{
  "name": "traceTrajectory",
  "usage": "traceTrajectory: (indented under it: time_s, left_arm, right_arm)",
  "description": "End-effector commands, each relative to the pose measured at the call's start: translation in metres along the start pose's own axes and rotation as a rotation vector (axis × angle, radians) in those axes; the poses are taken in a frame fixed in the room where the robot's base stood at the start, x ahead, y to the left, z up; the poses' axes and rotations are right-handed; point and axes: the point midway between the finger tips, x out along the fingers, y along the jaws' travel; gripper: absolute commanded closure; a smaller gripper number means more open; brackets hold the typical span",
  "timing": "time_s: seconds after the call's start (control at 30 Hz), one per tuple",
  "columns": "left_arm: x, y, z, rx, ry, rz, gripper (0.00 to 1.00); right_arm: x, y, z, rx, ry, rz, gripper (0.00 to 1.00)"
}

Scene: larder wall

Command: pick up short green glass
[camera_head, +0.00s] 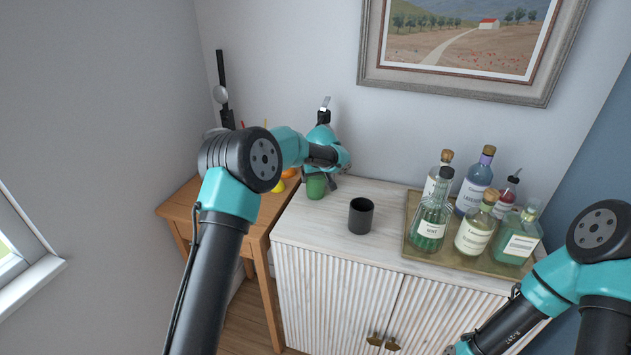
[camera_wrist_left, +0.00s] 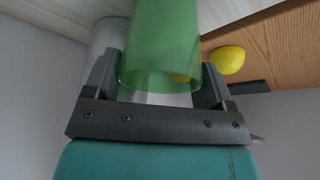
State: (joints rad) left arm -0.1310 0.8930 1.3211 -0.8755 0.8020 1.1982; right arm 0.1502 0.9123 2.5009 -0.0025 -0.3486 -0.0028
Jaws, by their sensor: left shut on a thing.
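The short green glass (camera_head: 316,187) is at the left end of the white cabinet's top. In the left wrist view the green glass (camera_wrist_left: 160,50) fills the space between the two fingers. My left gripper (camera_head: 325,184) is shut on it. I cannot tell whether the glass is lifted off the cabinet top. My right arm shows at the lower right of the head view, but its fingertips are not in view.
A black cup (camera_head: 360,216) stands just right of the glass. A tray (camera_head: 412,246) with several bottles is farther right on the cabinet (camera_head: 330,248). A wooden table (camera_head: 189,203) adjoins on the left. A yellow thing (camera_wrist_left: 227,60) shows on wood in the wrist view.

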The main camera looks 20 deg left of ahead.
Motion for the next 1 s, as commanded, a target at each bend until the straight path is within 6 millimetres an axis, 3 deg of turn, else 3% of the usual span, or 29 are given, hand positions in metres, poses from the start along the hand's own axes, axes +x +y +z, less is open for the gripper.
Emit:
traceTrajectory:
  time_s: [0.47, 0.87, 1.0]
  left_arm:
    - [-0.010, -0.002, -0.005, -0.003, 0.002, 0.000, 0.67]
    - [-0.033, -0.009, -0.018, -0.011, 0.003, -0.003, 0.67]
    - [-0.039, 0.000, -0.005, 0.004, 0.002, 0.002, 0.67]
  right_arm:
    - [0.000, 0.000, 0.000, 0.000, 0.000, 0.000, 1.00]
    - [0.000, 0.000, 0.000, 0.000, 0.000, 0.000, 1.00]
    - [0.000, 0.000, 0.000, 0.000, 0.000, 0.000, 1.00]
